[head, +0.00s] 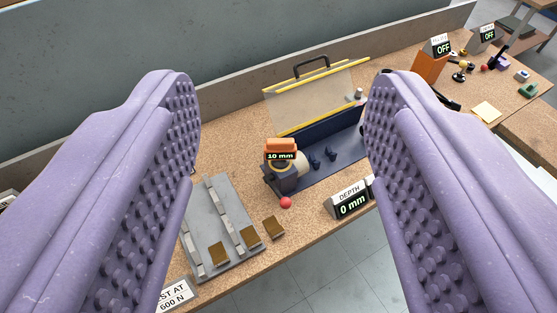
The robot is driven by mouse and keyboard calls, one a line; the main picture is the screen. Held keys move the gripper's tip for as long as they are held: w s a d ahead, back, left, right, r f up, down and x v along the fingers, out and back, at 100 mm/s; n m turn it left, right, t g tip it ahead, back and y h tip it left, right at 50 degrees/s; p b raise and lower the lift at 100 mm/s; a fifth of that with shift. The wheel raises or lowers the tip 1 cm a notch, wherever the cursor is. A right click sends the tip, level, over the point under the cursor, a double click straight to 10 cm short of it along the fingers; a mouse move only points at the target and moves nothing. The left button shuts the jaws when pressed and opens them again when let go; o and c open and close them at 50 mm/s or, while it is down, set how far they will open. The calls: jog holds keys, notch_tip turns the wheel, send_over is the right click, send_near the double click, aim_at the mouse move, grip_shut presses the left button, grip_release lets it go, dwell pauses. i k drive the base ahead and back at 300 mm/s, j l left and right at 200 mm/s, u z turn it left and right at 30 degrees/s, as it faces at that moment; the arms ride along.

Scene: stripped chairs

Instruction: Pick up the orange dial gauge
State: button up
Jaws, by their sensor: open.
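The orange dial gauge (281,146) has a dark display reading "10 mm". It appears at the middle of the view, at the left end of a dark blue device (285,182) with a cream cylinder, on the cork-coloured bench. My gripper (282,95) is open, with one purple studded finger at the left and one at the right. The gauge shows between the fingers, farther off, and neither finger touches it. Nothing is held. The gauge's underside is hard to make out.
A clear lid (315,97) with yellow edges and a black handle stands open behind the device. A grey slotted plate (222,228) lies front left. A red ball (286,203) and a "DEPTH 0 mm" display (348,199) sit near the front edge. An orange block (430,66) stands back right.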

aim_at(280, 151)
jog(key=i+l, duration=0.15)
jog(key=i, duration=0.25)
jog(key=i+l+z, duration=0.1)
jog(key=i, duration=0.3)
jog(key=i+l, duration=0.15)
jog(key=i, duration=0.3)
